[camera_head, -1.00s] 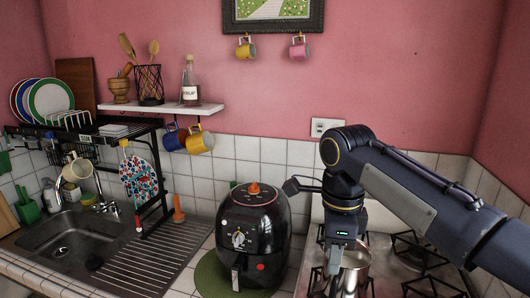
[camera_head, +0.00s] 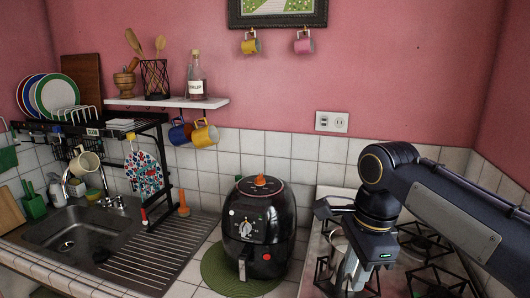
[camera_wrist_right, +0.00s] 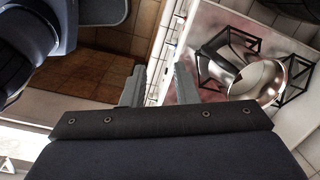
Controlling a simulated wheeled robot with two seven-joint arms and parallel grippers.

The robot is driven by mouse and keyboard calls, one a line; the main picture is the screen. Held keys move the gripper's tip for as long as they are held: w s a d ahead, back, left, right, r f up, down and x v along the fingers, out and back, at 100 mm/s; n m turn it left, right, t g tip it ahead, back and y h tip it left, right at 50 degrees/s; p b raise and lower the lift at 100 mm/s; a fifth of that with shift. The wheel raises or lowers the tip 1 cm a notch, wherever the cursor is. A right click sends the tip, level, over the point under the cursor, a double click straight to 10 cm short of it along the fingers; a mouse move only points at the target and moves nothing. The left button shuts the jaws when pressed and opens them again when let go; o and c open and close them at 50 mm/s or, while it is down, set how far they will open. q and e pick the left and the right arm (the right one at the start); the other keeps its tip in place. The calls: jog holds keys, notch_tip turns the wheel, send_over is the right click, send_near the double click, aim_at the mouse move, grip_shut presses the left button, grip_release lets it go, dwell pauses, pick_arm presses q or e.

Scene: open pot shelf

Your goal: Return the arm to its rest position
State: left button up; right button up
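My right gripper (camera_head: 352,272) hangs low over the stove at the right of the head view, at the end of my bent right arm. In the right wrist view its two grey fingers (camera_wrist_right: 160,84) stand apart with nothing between them. A shiny metal pot (camera_head: 338,244) stands on the stove, partly hidden behind the gripper. The pot also shows in the wrist view (camera_wrist_right: 258,82), to the right of the fingers and apart from them. My left gripper is in neither view.
A black air fryer (camera_head: 260,222) on a green round mat (camera_head: 212,272) stands left of the stove (camera_head: 318,250). A sink (camera_head: 75,236) and dish rack are further left. A white wall shelf (camera_head: 165,103) holds utensils and a bottle, with mugs hanging below.

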jog(key=s+d+f+n+t+y+b, duration=0.1)
jog(key=s+d+f+n+t+b, duration=0.1)
jog(key=s+f+n+b, duration=0.2)
jog(key=s+d+f+n+t+y+b, duration=0.1)
jog(key=s+d+f+n+t+b, duration=0.1)
jog(key=s+f+n, duration=0.9)
notch_tip(320, 180, down, 8)
jog(key=shift+s+d+r+t+y+b, duration=0.25)
jog(key=shift+s+t+y+b, duration=0.2)
jog(key=shift+s+b, duration=0.7)
